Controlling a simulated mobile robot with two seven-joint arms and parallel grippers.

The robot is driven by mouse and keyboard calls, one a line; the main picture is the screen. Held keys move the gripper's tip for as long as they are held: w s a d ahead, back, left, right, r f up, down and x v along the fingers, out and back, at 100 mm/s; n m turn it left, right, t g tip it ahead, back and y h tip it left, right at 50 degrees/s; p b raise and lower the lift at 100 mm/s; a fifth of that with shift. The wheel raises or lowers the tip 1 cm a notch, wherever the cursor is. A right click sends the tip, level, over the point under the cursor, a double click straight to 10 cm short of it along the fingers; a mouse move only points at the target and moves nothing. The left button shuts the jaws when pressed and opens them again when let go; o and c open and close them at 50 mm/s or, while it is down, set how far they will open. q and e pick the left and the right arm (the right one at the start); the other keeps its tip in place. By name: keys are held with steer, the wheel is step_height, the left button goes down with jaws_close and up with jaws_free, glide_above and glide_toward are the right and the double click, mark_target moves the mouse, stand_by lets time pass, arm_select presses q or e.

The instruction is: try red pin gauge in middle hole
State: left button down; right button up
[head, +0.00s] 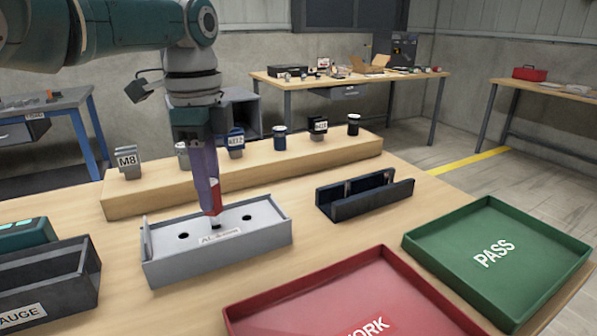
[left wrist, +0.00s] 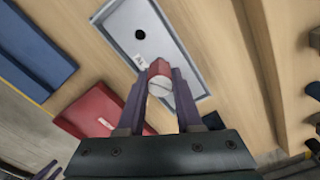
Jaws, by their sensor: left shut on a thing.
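My left gripper (head: 211,190) points straight down and is shut on the red pin gauge (head: 214,203). In the left wrist view the gripper (left wrist: 160,98) has its purple fingers on either side of the red gauge (left wrist: 159,70), with a pale round end showing. The grey fixture block (head: 165,262) lies below, with a dark hole left of the gauge and another right of it. The gauge's lower end is over the middle of the block's top, around the middle hole. I cannot tell whether it is inside. The left wrist view shows the block (left wrist: 181,58) with one open hole.
A wooden rack (head: 330,158) with several labelled gauges stands behind. A dark cradle (head: 365,203) is right of the block, and a dark gauge bin (head: 50,285) is left. A red tray (head: 330,283) lies in front, a green PASS tray (head: 535,270) at right.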

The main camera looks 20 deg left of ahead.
arm_select(q)
steer(key=shift+f+b, duration=0.4)
stand_by(0.3)
stand_by(0.8)
steer(key=shift+r+p, duration=2.55)
